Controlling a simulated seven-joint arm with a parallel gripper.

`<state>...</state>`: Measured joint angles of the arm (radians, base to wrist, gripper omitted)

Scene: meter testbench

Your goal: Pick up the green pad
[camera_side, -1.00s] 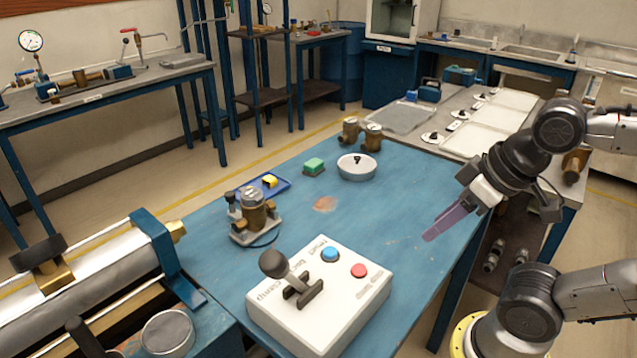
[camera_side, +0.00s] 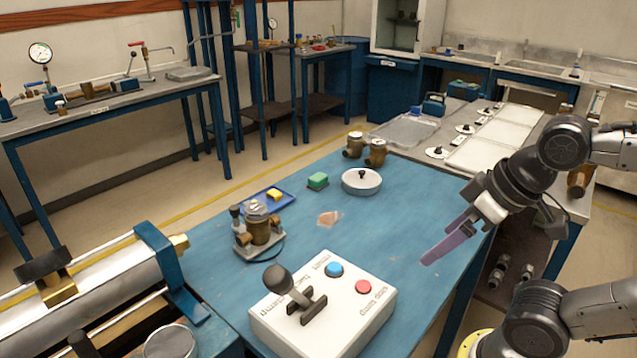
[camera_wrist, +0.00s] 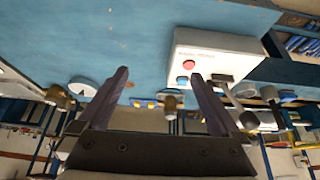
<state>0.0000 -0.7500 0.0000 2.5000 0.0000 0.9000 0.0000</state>
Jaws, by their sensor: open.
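The green pad (camera_side: 317,180) is a small green-topped block lying flat on the blue table, left of a round white dish, in the side view. I cannot make it out in the wrist view, where a finger may cover it. My gripper (camera_side: 428,259) hangs above the right part of the table, well to the right of and nearer the camera than the pad. Its purple fingers are seen nearly edge-on there. In the wrist view my gripper (camera_wrist: 159,75) has its two fingers spread apart with nothing held between them.
The white dish (camera_side: 361,183) sits close beside the pad. Brass fittings (camera_side: 375,153) stand behind it. A blue tray (camera_side: 283,204) with a yellow block (camera_side: 274,195), a brass device (camera_side: 259,226) and a white control box (camera_side: 322,305) with a lever are also on the table. The table's right part is bare.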

